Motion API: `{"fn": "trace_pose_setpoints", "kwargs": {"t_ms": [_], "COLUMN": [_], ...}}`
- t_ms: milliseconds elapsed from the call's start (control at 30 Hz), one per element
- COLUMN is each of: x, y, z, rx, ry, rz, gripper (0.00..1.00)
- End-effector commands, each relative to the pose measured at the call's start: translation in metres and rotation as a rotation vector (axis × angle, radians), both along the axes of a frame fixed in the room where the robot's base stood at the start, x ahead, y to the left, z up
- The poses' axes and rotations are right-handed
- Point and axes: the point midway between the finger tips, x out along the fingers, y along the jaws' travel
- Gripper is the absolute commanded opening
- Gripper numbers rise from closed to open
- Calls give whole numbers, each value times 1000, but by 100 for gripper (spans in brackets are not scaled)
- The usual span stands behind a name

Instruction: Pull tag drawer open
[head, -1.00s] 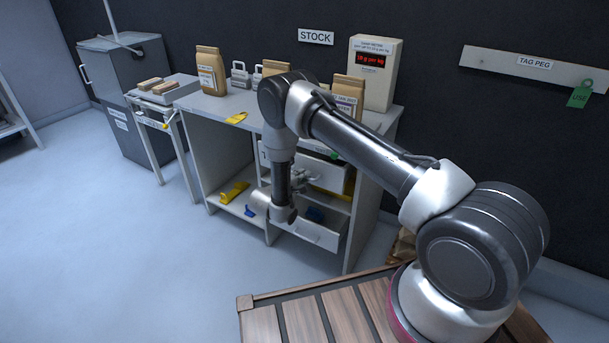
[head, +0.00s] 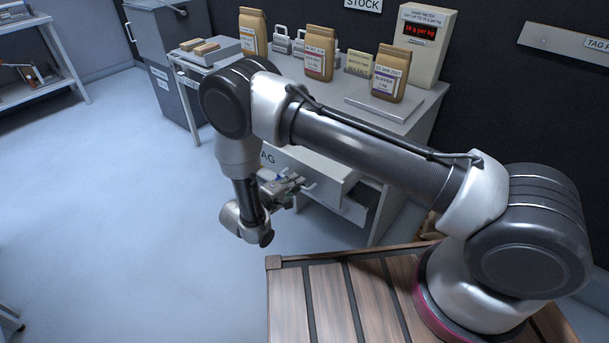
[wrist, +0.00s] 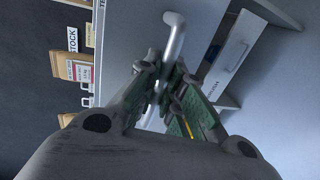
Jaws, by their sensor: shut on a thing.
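The tag drawer (head: 312,172) is a pale grey drawer high in the workbench; part of its "TAG" label shows left of my arm in the head view. Its front looks to stand out from the bench, but my arm hides much of it, so how far I cannot tell. In the wrist view its front (wrist: 126,38) carries a silver bar handle (wrist: 174,35). My gripper (wrist: 162,84) is shut on this handle, its green-padded fingers on either side of the bar. In the head view my gripper (head: 285,188) is at the drawer front, partly covered by my wrist.
A lower drawer (head: 355,208) stands partly out below; it also shows in the wrist view (wrist: 237,52), with its own handle. The benchtop (head: 405,122) bears paper bags (head: 320,52) and a dosing display (head: 424,45). Open floor (head: 120,240) lies left of my arm.

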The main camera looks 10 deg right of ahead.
Motion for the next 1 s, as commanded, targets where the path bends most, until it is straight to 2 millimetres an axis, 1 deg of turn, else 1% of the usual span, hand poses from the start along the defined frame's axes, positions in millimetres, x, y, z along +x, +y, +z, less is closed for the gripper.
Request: {"fn": "trace_pose_setpoints", "kwargs": {"t_ms": [133,467,500,567,600,900,1000], "x": [-5,-6,-6,-6,-5,-6,-9], "y": [6,6,6,6,6,6,10], "z": [0,0,0,0,0,0,1], "rx": [1,1,1,1,2,0,1], "ry": [1,1,1,1,0,0,-1], "rz": [1,1,1,1,1,0,1], "gripper": [0,0,13,24,31,31,31]}}
